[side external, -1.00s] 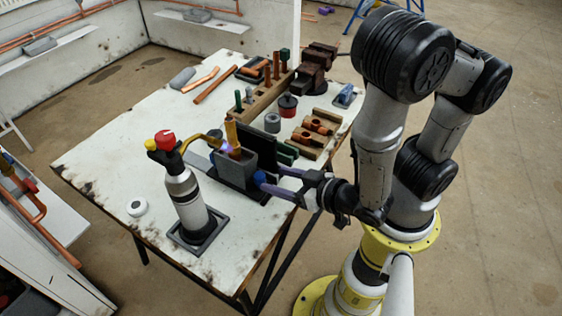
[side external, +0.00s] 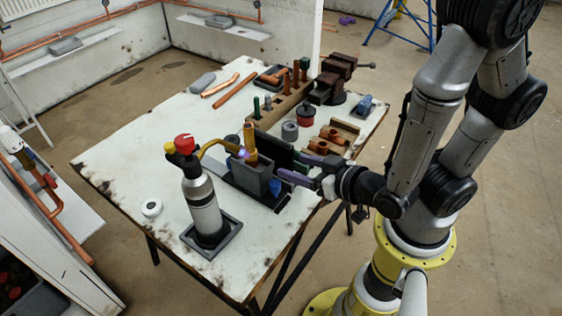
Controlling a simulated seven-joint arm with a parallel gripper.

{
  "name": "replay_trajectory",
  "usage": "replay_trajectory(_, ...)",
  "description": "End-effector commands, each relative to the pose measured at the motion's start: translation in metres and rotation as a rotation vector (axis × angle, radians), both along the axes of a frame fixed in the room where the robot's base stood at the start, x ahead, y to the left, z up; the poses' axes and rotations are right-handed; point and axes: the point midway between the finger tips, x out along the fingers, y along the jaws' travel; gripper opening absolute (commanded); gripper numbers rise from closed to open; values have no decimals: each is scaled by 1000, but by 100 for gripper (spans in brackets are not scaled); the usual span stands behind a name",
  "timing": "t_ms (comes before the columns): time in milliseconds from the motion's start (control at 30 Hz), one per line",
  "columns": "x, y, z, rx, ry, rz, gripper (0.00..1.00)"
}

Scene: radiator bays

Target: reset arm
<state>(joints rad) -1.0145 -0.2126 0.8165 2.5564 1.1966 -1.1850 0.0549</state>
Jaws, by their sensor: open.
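My gripper (side external: 293,165) is open, its two purple-grey fingers apart with nothing visible between them. It hovers near the table's right edge, pointing left, just right of a grey block fixture (side external: 250,178) that holds an upright copper pipe (side external: 251,145). A small blue knob (side external: 275,187) shows at the fixture's right side, close to the lower fingertip; I cannot tell whether they touch. A dark upright plate (side external: 278,153) stands behind the fixture, close to the upper finger.
A gas torch (side external: 203,200) stands in a dark tray, its yellow nozzle and bluish flame (side external: 238,153) at the pipe. Behind are a pipe rack (side external: 283,104), a vise (side external: 330,85), a red-and-black tin (side external: 304,117) and copper fittings (side external: 338,137). The table's left front (side external: 125,160) is mostly clear.

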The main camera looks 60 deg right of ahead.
Motion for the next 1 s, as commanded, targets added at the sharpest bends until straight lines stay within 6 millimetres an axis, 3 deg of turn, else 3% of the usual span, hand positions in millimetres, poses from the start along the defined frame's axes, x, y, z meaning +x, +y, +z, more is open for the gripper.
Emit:
replay_trajectory(200,35,-32,53,219,-121,-195,66)
replay_trajectory(400,65,-30,112,451,-124,-139,66)
replay_trajectory(500,67,-27,141,488,-105,-62,66)
replay_trajectory(733,41,-26,183,410,8,99,66)
replay_trajectory(867,13,-31,186,304,125,154,66)
replay_trajectory(1000,-26,-41,175,179,296,184,66)
